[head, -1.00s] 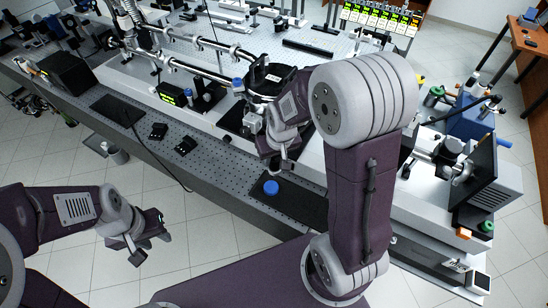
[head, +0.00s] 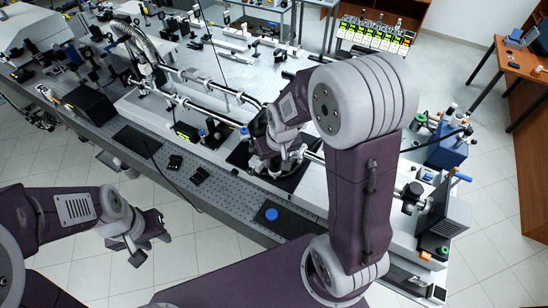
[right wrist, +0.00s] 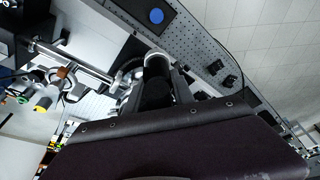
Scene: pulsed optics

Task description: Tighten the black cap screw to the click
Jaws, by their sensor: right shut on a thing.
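My right gripper (head: 272,170) is over the optical bench, at the dark pad and fittings near the bench's middle. It is shut on a dark object, mostly hidden by the gripper in the head view. In the right wrist view, a black round part (right wrist: 157,92) and a pale cylinder (right wrist: 157,62) show by the gripper; I cannot tell which of these is held. I cannot make out the black cap screw in either view. My left gripper (head: 138,256) hangs over the floor in front of the bench, apart from everything; its jaws are too small to read.
A blue round cap (head: 271,214) sits on a dark mat (head: 290,222) at the bench's front edge; the cap also shows in the right wrist view (right wrist: 156,15). Steel tubes (head: 205,112) run behind the gripper. Two small black blocks (head: 175,162) stand to the left.

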